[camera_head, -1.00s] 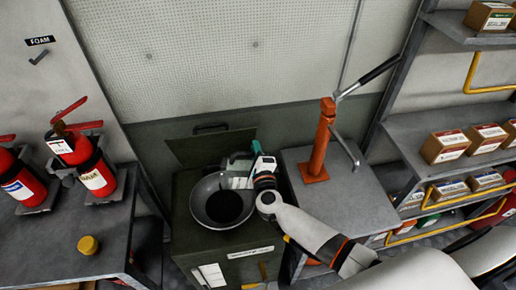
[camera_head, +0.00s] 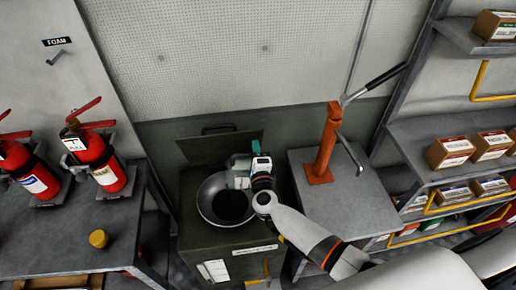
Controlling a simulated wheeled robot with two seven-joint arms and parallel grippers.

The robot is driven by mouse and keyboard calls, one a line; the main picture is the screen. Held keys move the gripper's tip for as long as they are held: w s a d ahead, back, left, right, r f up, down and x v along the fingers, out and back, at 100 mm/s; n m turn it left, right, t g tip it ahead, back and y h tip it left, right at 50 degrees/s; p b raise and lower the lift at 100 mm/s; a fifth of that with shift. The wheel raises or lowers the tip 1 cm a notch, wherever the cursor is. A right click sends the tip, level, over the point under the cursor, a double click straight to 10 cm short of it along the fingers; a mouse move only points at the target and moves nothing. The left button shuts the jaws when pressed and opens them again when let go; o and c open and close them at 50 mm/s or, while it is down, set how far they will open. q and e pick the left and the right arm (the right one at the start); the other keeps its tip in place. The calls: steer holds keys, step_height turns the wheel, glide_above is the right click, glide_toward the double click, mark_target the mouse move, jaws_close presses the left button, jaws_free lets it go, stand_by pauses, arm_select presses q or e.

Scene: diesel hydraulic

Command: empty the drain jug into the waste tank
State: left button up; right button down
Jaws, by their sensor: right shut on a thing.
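The waste tank (camera_head: 200,241) is a dark green box with a label on its front top edge. A round grey funnel bowl (camera_head: 208,215) with a dark centre sits in its top, below a raised lid (camera_head: 205,150). My right gripper (camera_head: 244,171) is over the bowl's upper right rim, shut on the drain jug (camera_head: 239,180). The jug is a pale grey, partly see-through vessel, largely hidden by the gripper. I cannot tell its exact tilt or whether liquid is leaving it. My left gripper is not in view.
An orange hand pump (camera_head: 325,150) with a long lever stands on a grey cabinet (camera_head: 360,215) right of the tank. Red fire extinguishers (camera_head: 98,160) and a yellow cap (camera_head: 98,239) are on the left bench. Shelves with boxes (camera_head: 450,152) stand at the right.

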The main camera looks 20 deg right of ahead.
steer(key=shift+w+a+r+n+p, duration=0.15)
steer(key=shift+a+r+n+p, duration=0.1)
steer(key=shift+a+n+p, duration=0.25)
steer(key=shift+w+a+r+n+p, duration=0.1)
steer(key=shift+a+r+n+p, duration=0.25)
steer(key=shift+a+p, duration=0.25)
steer(key=shift+w+a+r+n+p, duration=0.2)
steer(key=shift+a+n+p, duration=0.25)
steer(key=shift+a, duration=0.15)
steer(key=shift+w+a+r+n+p, duration=0.1)
steer(key=shift+a+r+n+p, duration=0.15)
steer(key=shift+a, duration=0.25)
steer(key=shift+w+a+r+n+p, duration=0.1)
steer(key=shift+a+n+p, duration=0.25)
steer(key=shift+a, duration=0.15)
steer(key=shift+a, duration=0.15)
steer(key=shift+s, duration=0.1)
stand_by(2.1)
